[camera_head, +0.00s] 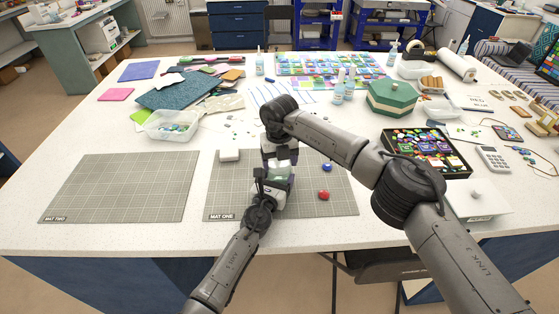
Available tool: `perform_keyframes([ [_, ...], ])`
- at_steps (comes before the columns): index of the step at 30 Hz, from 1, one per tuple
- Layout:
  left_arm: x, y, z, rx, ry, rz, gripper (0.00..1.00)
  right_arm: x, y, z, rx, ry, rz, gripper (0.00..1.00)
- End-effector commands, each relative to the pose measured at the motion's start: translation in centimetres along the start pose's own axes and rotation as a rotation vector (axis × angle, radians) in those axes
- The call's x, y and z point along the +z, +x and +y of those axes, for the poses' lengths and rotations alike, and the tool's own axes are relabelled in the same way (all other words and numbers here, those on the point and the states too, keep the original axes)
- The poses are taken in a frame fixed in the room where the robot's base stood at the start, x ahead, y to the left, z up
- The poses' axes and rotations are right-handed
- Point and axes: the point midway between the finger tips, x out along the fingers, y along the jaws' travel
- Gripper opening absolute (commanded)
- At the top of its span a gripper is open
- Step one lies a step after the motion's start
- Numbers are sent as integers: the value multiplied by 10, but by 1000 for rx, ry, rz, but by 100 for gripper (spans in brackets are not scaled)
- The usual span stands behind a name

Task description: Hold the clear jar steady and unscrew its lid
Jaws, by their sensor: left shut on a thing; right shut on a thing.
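The clear jar (281,182) stands over the grey mat marked MAT ONE (225,190), with greenish contents showing through its wall. My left gripper (271,187) comes from the front and is shut on the jar's side. My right gripper (280,160) points down from above and is shut at the jar's top, on the lid. The lid is mostly hidden by the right gripper's fingers, so I cannot tell how far it is turned or whether it is apart from the jar.
The mat marked MAT TWO (120,188) is bare. A clear tub (172,125) and a dark tray (456,169) of colourful pieces stand further off.

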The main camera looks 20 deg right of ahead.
Motion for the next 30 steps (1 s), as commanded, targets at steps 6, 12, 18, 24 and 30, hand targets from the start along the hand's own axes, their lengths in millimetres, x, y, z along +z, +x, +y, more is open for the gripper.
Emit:
perform_keyframes([
  [6, 0, 0, -1, -2, 0, 0, 8, 0, 0, 1, 1, -257, 0, 47],
  [12, 0, 0, -1, -2, 0, 0, 8, 0, 0, 1, 1, -254, 0, 46],
  [18, 0, 0, -1, -3, 0, 0, 8, 0, 0, 1, 1, -252, -1, 46],
  [24, 0, 0, -2, -3, 0, 0, 8, 0, 0, 1, 1, -251, -1, 46],
  [30, 0, 0, -2, -3, 0, 0, 8, 0, 0, 0, 1, -251, -2, 46],
])
